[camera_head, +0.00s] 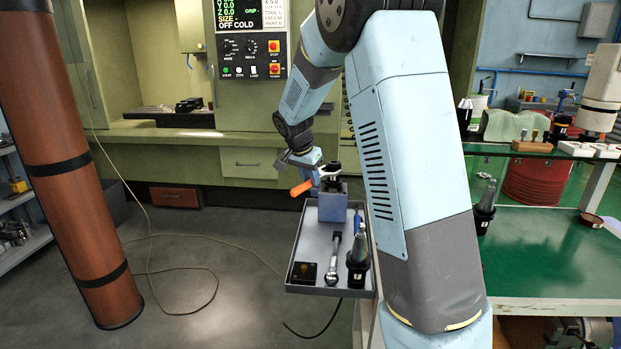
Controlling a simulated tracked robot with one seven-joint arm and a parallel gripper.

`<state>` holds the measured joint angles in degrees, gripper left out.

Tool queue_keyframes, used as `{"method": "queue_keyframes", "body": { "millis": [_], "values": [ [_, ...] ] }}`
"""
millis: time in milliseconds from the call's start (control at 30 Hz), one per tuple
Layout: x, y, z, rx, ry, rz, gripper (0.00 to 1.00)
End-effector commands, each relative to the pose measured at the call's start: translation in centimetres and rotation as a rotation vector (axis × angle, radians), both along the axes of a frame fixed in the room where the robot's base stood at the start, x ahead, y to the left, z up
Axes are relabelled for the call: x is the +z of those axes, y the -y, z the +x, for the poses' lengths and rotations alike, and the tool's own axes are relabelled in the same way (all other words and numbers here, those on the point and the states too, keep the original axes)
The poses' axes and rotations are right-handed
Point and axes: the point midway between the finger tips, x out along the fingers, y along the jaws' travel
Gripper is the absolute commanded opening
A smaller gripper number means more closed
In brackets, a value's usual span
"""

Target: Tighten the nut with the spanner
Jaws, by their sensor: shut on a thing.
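My gripper (312,172) is at the end of my arm, above the back of the grey tray (305,236). It is shut on the spanner, whose orange handle (301,188) sticks out to the lower left. The spanner's head is hard to make out at this size. A dark tool holder (332,169) stands upright in a blue-grey block (332,207) at the back of the tray. The nut appears to be at the holder's top, close beside the gripper. I cannot tell whether the spanner touches it.
On the tray are a silver wrench-like tool (332,262), a black tool holder (357,262) and a small dark block (304,272). A green-topped table (540,250) is at right, a brown column (75,165) at left. Open floor with a loose cable lies left of the tray.

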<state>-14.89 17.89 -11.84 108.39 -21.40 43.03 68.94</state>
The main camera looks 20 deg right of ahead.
Motion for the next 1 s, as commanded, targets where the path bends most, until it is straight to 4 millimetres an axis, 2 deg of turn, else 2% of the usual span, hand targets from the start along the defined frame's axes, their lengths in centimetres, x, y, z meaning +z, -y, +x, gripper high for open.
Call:
{"method": "queue_keyframes", "body": {
  "millis": [33,1000],
  "values": [
    [0.5,1.2,0.6,-0.008,0.017,-0.009,0.00],
    [0.5,0.3,1.6,-0.099,0.016,-0.009,0.00]
  ]
}}
